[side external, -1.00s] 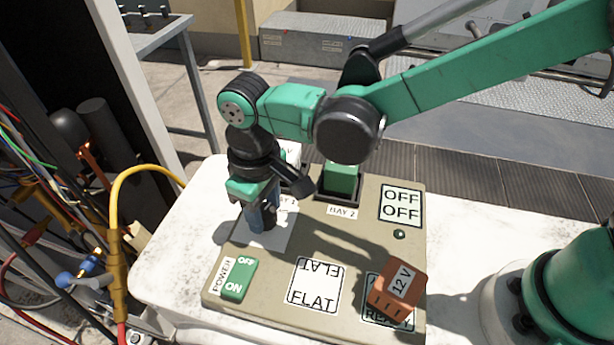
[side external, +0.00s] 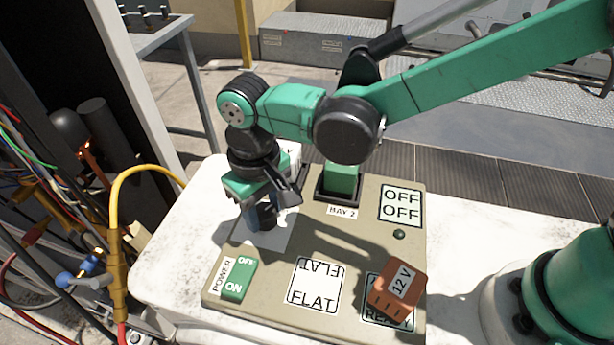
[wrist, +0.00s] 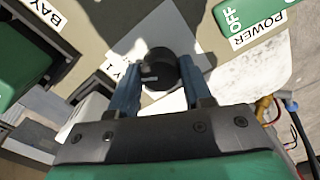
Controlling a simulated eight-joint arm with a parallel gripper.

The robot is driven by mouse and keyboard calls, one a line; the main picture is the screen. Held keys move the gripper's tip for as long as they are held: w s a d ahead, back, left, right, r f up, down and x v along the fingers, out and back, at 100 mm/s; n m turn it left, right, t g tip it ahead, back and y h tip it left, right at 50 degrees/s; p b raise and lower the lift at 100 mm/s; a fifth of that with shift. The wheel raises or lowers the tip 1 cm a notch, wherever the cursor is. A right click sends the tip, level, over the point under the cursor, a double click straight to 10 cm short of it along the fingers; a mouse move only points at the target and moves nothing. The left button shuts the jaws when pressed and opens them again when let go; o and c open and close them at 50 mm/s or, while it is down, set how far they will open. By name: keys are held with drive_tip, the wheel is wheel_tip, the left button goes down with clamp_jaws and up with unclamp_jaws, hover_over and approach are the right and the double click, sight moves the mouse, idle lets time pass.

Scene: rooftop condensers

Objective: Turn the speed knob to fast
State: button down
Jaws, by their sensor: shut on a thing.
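The speed knob (wrist: 160,70) is a dark round knob with a light mark on its top, seen in the wrist view. It stands on a pale square plate (wrist: 172,28), which also shows in the side view (side external: 272,238). My gripper (side external: 263,216) points down over this plate at the panel's left side. In the wrist view its two blue fingers (wrist: 158,82) are shut on the knob, one on each side. In the side view the fingers hide most of the knob. The speed markings on the plate cannot be read.
The panel (side external: 255,308) carries a green power switch (side external: 238,279), a FLAT label (side external: 313,285), an OFF label (side external: 401,205) and a green block (side external: 341,178) in bay 2. An orange 12 V block (side external: 398,290) sits at the front right. Cables (side external: 125,215) hang at far left.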

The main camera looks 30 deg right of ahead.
sight(269, 209)
drive_tip(key=shift+c, duration=1.8)
unclamp_jaws()
drive_tip(key=shift+r, duration=2.85)
drive_tip(key=shift+d+r, duration=0.15)
drive_tip(key=shift+d, duration=0.2)
drive_tip(key=d+r+t, duration=0.1)
drive_tip(key=d, duration=0.2)
drive_tip(key=d+r+m+t, duration=0.1)
drive_tip(key=d, duration=0.3)
drive_tip(key=d+r+y, duration=0.1)
drive_tip(key=d+r, duration=0.1)
drive_tip(key=d, duration=0.2)
drive_tip(key=shift+w+m+t, duration=0.2)
drive_tip(key=shift+m+t, duration=0.1)
drive_tip(key=shift+t, duration=0.1)
drive_tip(key=s+d+m+t+h, duration=0.1)
drive_tip(key=s+d+t, duration=0.3)
drive_tip(key=d, duration=0.7)
drive_tip(key=shift+s+d+f+m, duration=0.25)
drive_tip(key=shift+f+m, duration=0.15)
drive_tip(key=shift+m, duration=0.1)
